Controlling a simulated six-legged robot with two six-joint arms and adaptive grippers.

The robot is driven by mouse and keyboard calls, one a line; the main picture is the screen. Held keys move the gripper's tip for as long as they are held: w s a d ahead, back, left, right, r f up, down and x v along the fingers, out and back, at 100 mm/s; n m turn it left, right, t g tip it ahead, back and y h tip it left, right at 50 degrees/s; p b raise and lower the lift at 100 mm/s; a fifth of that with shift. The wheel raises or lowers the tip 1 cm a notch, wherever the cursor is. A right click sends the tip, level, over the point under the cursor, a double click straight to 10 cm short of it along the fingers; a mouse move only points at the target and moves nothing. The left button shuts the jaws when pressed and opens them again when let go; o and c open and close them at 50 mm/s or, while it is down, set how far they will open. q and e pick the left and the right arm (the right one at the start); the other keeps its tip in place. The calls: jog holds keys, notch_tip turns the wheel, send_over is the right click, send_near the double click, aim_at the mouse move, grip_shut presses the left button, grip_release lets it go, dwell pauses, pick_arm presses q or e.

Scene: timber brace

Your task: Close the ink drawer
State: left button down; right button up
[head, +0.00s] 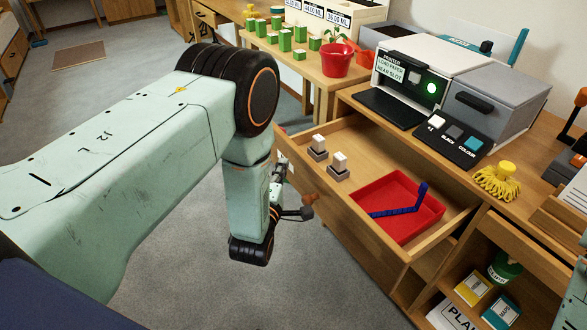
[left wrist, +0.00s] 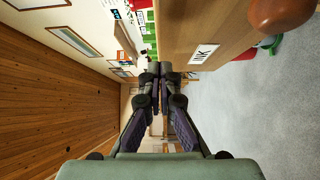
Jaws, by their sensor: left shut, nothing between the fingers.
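The ink drawer (head: 365,157) stands open under the desk in the head view. It holds a red tray (head: 385,222) with a blue bent piece in it, and two small pale-topped blocks (head: 329,157). In the left wrist view the drawer front shows close by with an INK label (left wrist: 203,54) and a rounded brown knob (left wrist: 284,10). The knob also shows in the head view (head: 307,204). My left gripper (left wrist: 160,75) is shut and empty beside the drawer front. In the head view the gripper (head: 281,172) is partly hidden by my wrist. My right gripper is out of view.
On the desktop above stand a printer (head: 405,85), a button panel (head: 452,137) and a yellow brush (head: 497,180). A red plant pot (head: 337,60) stands further back. An open shelf (head: 480,290) is at the lower right. Grey floor (head: 330,285) in front of the drawer is clear.

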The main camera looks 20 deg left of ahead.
aim_at(297, 154)
pick_arm(q)
jog(key=shift+w+d+b, duration=0.35)
jog(key=shift+w+d, duration=0.75)
jog(key=shift+w, duration=0.1)
jog(key=shift+w, duration=0.15)
